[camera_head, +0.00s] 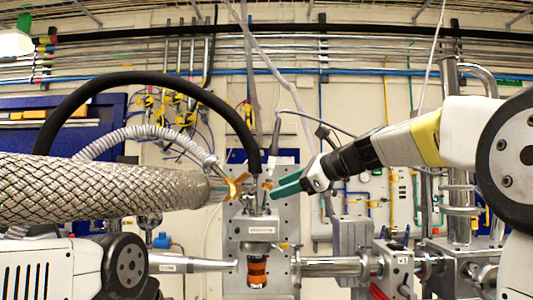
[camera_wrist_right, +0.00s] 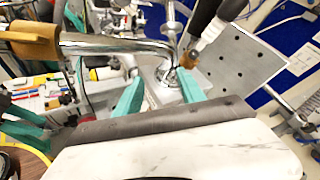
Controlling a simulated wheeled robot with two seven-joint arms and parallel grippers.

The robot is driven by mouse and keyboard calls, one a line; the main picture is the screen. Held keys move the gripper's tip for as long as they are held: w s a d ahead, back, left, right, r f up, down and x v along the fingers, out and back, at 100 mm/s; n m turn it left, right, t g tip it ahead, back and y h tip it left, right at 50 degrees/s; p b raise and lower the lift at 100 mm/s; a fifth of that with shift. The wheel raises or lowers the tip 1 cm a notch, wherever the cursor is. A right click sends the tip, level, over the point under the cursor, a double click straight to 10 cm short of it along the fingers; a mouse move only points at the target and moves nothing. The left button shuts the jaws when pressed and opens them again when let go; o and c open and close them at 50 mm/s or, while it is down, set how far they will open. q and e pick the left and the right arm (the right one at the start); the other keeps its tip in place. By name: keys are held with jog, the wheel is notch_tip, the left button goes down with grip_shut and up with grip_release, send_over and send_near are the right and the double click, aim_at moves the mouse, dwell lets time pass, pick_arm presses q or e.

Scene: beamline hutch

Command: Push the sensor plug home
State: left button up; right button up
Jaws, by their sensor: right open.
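I cannot surely single out the sensor plug.
A braided metal hose (camera_head: 100,188) crosses the left side and ends at a tan collar (camera_head: 235,186) near the fixture. A thick black hose (camera_head: 170,80) arches into the fixture from above. A steel pipe (camera_head: 330,267) runs right. In the right wrist view a perforated plate (camera_wrist_right: 237,62) stands right of the fingers.

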aim_at(277, 151)
jog(key=w+r+m+y, duration=0.1)
jog(key=w+r+m, duration=0.1)
jog(key=r, duration=0.1)
jog(key=w+r+m+t+y, duration=0.1)
jog(key=w+r+m, duration=0.1)
jog(key=w+r, duration=0.1)
jog(key=w+d+r+m+y, duration=0.1)
jog(key=w+r+m, duration=0.1)
jog(key=r, duration=0.1)
jog(key=shift+w+r+y, duration=0.25)
jog(key=shift+r+y, duration=0.05)
jog(key=shift+y, duration=0.1)
jog(key=x, duration=0.7)
jog(key=shift+w+a+r+m, duration=0.2)
jog(key=shift+w+m, duration=0.1)
